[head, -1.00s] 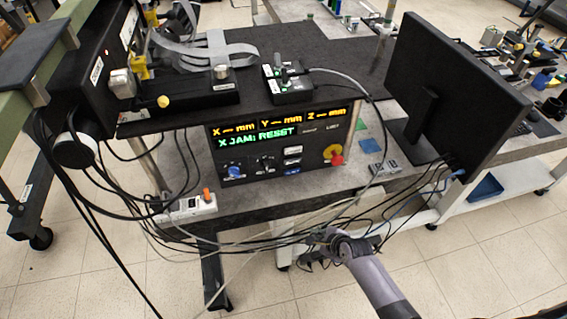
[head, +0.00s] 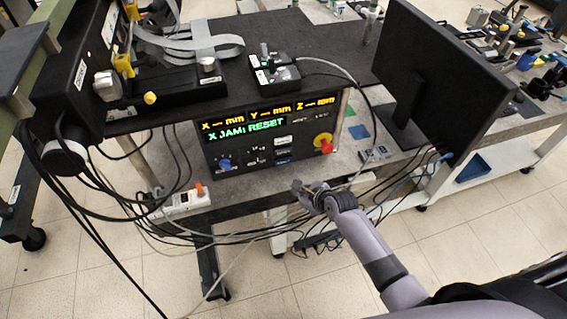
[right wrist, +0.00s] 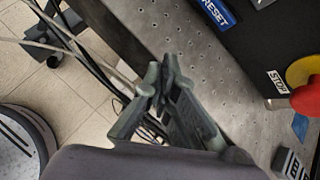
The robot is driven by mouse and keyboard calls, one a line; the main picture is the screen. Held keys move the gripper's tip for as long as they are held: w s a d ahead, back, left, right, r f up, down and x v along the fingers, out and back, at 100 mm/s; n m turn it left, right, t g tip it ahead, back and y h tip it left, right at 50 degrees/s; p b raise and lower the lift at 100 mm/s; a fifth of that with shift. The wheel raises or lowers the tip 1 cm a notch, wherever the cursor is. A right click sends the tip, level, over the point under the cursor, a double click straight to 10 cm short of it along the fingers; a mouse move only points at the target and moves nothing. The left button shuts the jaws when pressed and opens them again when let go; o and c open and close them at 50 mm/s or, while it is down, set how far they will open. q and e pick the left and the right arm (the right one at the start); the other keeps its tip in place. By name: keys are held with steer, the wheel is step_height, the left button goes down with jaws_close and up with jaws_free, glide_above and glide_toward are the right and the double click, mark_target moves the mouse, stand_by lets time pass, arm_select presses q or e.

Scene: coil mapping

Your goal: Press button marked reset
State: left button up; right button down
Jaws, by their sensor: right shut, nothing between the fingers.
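The control box (head: 213,147) stands under the black shelf, its display reading "X JAM: RESET". A small blue label (head: 283,161) sits low on its front panel. In the right wrist view, a blue label reading RESET (right wrist: 217,14) shows at the top edge; the button itself is not clearly visible there. My right gripper (head: 299,188) is shut and empty, in front of and below the panel, near the bench's front edge. Its closed fingers also show in the right wrist view (right wrist: 155,82), apart from the panel. My left gripper is not in view.
A red stop knob on a yellow base (head: 325,146) is at the panel's right, a blue knob (head: 225,164) at its left. Loose cables run along the bench front near my gripper. A monitor (head: 440,75) stands right; a power strip (head: 180,203) lies left.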

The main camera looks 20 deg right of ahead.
mark_target(283, 161)
steer(key=w+b, duration=0.4)
steer(key=w, duration=0.2)
steer(key=shift+w+f, duration=0.1)
steer(key=shift+w, duration=0.3)
steer(key=shift+w+a, duration=0.1)
steer(key=shift+w, duration=0.3)
steer(key=shift+w, duration=0.1)
stand_by(0.7)
steer(key=shift+w, duration=0.3)
